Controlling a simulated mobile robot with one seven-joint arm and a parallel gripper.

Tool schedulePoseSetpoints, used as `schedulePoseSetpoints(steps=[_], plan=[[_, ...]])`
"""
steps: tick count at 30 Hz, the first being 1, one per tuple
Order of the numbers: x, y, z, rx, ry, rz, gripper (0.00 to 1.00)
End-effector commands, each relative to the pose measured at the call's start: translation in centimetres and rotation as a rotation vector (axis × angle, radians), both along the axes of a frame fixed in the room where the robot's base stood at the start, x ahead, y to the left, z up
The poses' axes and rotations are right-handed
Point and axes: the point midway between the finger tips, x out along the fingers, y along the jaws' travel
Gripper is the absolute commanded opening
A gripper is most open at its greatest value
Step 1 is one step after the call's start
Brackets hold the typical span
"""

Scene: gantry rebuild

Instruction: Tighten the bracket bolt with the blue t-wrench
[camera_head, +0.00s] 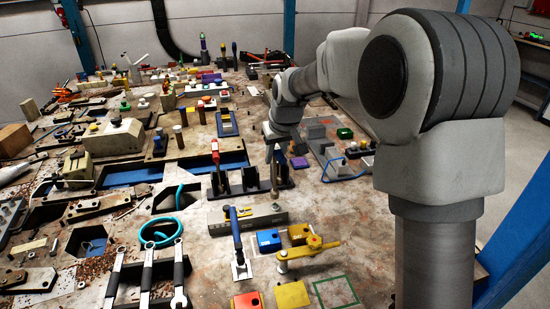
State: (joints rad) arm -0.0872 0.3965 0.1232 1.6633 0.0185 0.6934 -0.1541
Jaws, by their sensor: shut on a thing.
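My gripper (273,140) points down over the black tool rack (253,187) near the middle of the bench. It is shut on a slim upright tool (275,175) whose grey shaft reaches down at the rack's right end. A little blue shows beside the fingers, so this looks like the blue t-wrench, but its handle is mostly hidden. Whether the shaft still sits in the rack cannot be told. I cannot make out the bracket bolt for sure; a grey bracket-like fixture (318,131) stands to the right of my gripper.
A red-handled screwdriver (215,165) stands at the rack's left. Bare bench shows at front right.

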Motion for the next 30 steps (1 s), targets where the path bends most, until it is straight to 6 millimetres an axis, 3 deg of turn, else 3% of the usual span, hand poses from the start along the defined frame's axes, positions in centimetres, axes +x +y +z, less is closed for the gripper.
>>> schedulePoseSetpoints(steps=[11,23,30], plan=[[0.0,0.0,0.2,0.000,0.003,0.001,0.00],[0.0,0.0,3.8,0.000,0.003,0.001,0.00],[-0.1,0.0,3.9,-0.001,0.004,0.001,0.00]])
